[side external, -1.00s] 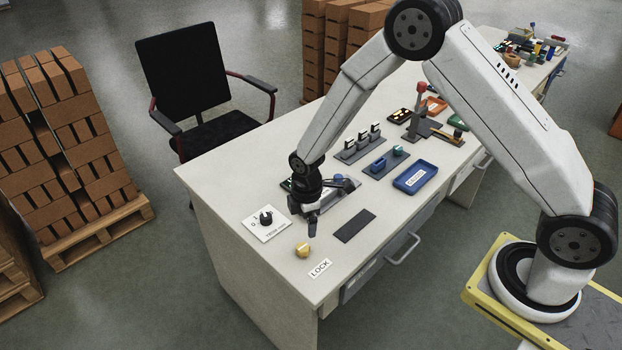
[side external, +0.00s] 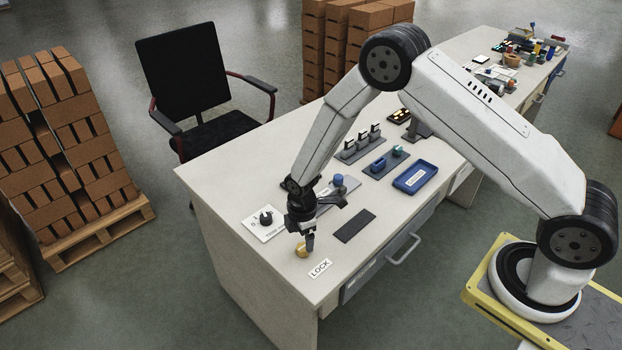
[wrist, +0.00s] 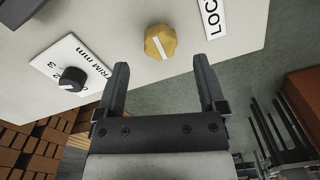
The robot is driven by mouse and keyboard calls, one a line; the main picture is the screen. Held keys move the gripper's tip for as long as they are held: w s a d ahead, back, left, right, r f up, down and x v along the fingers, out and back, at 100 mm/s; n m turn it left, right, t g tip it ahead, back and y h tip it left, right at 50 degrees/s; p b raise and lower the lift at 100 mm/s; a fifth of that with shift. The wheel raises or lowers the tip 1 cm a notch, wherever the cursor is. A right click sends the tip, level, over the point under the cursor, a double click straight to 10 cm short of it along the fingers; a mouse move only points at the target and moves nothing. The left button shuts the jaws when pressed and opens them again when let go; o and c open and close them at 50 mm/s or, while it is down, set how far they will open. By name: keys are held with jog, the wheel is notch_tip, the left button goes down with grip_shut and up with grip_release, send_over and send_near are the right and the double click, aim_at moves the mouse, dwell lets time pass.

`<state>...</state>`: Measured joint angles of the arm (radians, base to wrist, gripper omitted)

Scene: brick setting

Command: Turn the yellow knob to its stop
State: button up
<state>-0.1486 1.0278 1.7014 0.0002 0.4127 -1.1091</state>
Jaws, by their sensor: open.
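The yellow knob (side external: 301,251) sits on the desk top near its front left corner, partly hidden by my gripper (side external: 308,246) in the side view. In the wrist view the yellow knob (wrist: 160,42) is faceted, with a white pointer line slanting across its top. It lies beyond and between the tips of my gripper (wrist: 159,65). My gripper is open, with its two dark fingers apart and nothing between them. I cannot tell its exact height above the knob. A white LOCK label (side external: 320,268) lies beside the knob, and it also shows in the wrist view (wrist: 213,14).
A white dial plate with a black knob (side external: 266,219) is left of my gripper. A dark flat pad (side external: 354,226) lies to the right. A blue tray (side external: 415,177) and grey racks (side external: 361,146) stand farther back. The desk edge is close to the knob.

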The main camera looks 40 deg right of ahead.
aim_at(303, 246)
jog(key=shift+f, duration=2)
grip_shut()
